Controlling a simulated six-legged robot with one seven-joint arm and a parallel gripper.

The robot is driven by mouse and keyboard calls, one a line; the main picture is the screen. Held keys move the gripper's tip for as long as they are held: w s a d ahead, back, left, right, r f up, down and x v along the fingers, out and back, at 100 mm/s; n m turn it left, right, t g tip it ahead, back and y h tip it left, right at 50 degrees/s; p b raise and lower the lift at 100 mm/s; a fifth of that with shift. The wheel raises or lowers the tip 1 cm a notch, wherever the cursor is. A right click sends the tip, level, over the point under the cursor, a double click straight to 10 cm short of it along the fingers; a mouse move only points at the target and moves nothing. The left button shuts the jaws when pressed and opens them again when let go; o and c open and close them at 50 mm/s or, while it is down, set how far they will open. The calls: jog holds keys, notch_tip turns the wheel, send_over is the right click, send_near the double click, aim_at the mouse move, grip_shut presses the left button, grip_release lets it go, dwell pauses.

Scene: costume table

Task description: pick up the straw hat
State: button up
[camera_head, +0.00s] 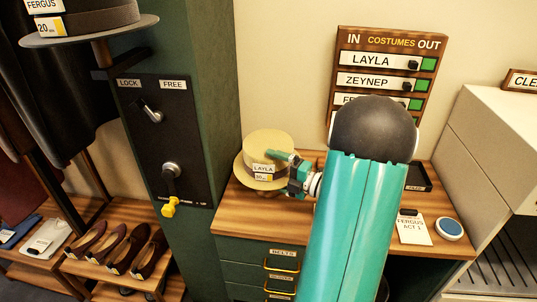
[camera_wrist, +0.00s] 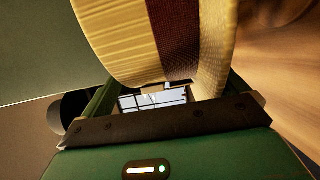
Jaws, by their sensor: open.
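The straw hat (camera_head: 258,143) is pale yellow with a dark band and a tag reading LAYLA. It stands at the left end of the wooden counter, by the green cabinet. My gripper (camera_head: 285,173) is at the hat's right front side, its fingers apart. In the wrist view the hat's crown (camera_wrist: 118,42), dark red band and brim fill the upper middle, close to the fingers of my gripper (camera_wrist: 166,92). The brim is near the right finger. I cannot tell whether the fingers touch the hat. What supports the hat is mostly hidden.
A grey hat (camera_head: 92,27) tagged FERGUS hangs at the upper left. The green cabinet (camera_head: 214,90) with a lock panel (camera_head: 150,140) rises left of the counter (camera_head: 245,222). A costumes board (camera_head: 385,42) stands behind. A card (camera_head: 414,232) and a round blue-topped item (camera_head: 449,229) lie at right.

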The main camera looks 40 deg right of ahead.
jog(key=c, duration=1)
jog(key=shift+r, duration=0.1)
jog(key=shift+c, duration=0.2)
jog(key=shift+r, duration=0.7)
jog(key=shift+d+f+t+y, duration=0.15)
jog(key=shift+t+y, duration=0.15)
jog(key=shift+t, duration=0.5)
jog(key=shift+s+t, duration=0.2)
jog(key=shift+t, duration=0.5)
jog(key=shift+s+r+y, duration=0.1)
jog(key=shift+r+y, duration=0.2)
jog(key=shift+r, duration=0.05)
notch_tip(320, 180, up, 5)
jog(key=s, duration=0.3)
jog(key=s+d+r+g, duration=0.1)
jog(key=s+d, duration=0.2)
jog(key=s, duration=0.6)
jog(key=s+d+r+g+h, duration=0.1)
jog(key=s+d+g, duration=0.1)
jog(key=s, duration=0.7)
jog(key=shift+s+d, duration=0.35)
jog(key=shift+d, duration=0.45)
